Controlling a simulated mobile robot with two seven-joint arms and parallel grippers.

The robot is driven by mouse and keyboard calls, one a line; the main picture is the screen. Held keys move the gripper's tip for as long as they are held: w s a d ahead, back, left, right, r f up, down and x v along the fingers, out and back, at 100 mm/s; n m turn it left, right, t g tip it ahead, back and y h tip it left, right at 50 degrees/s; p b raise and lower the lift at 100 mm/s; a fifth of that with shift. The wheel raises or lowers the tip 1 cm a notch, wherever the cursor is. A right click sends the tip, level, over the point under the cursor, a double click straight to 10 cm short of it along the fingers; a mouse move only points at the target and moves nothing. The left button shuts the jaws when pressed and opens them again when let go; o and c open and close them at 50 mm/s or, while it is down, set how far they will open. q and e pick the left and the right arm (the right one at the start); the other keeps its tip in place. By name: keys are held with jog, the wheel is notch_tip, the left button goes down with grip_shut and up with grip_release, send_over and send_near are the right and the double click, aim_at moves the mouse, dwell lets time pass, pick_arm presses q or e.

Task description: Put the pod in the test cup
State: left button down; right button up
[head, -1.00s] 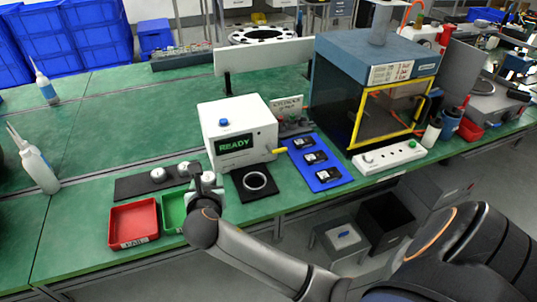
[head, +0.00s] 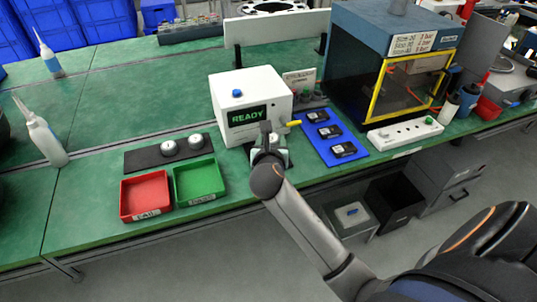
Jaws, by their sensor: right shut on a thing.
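My right gripper (head: 270,148) is in front of the white tester box with the green READY screen (head: 247,115). It is shut on a pod (head: 273,137), of which only a small pale part shows between the fingers. The test cup, a pale ring on a black plate, is hidden behind my gripper and wrist, so I cannot tell whether the pod is above it or in it. Two other round white pods, one at left (head: 169,147) and one at right (head: 195,141), sit on a dark mat (head: 140,160). My left gripper is out of view.
A red tray (head: 146,195) and a green tray (head: 199,181) stand empty left of my arm. A blue mat (head: 318,137) with several black devices lies right of the tester, beside a yellow nub (head: 294,123). A white power strip (head: 405,133) is farther right.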

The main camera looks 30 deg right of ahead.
jog(key=w+f, duration=0.1)
jog(key=f, duration=0.1)
jog(key=w+d+f+b, duration=0.1)
jog(key=w+f, duration=0.1)
jog(key=f, duration=0.1)
jog(key=shift+w+d, duration=0.2)
notch_tip(320, 180, down, 3)
jog(key=shift+w+f+b, duration=0.15)
jog(key=shift+f+b, duration=0.05)
jog(key=shift+b, duration=0.3)
